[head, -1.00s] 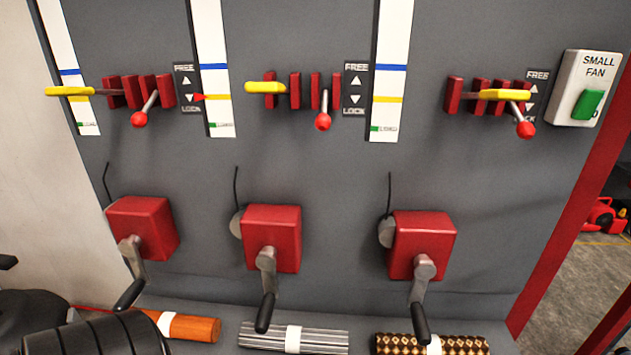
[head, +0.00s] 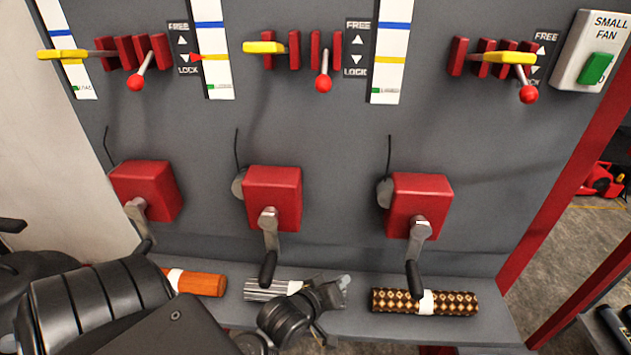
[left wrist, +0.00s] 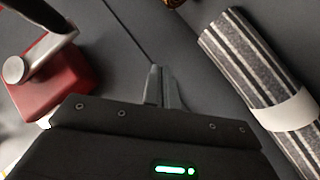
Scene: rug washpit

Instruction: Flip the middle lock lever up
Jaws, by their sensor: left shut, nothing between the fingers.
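The middle lock lever (head: 323,72) has a grey shaft and a red ball end. It points down, beside the LOCK end of its FREE/LOCK plate (head: 356,48), between red blocks (head: 335,48). My left gripper (head: 343,284) is low in the head view, in front of the silver striped roll and well below the lever. In the left wrist view its fingers (left wrist: 162,82) are together and empty. The lever is not in the left wrist view. My right gripper is not in view.
Left (head: 136,80) and right (head: 527,92) lock levers also point down. Yellow-handled levers (head: 264,47) sit beside the blocks. Red crank boxes (head: 273,197) project below. The striped roll (left wrist: 262,90) lies near my left fingers. Bare grey panel (head: 330,140) lies between levers and cranks.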

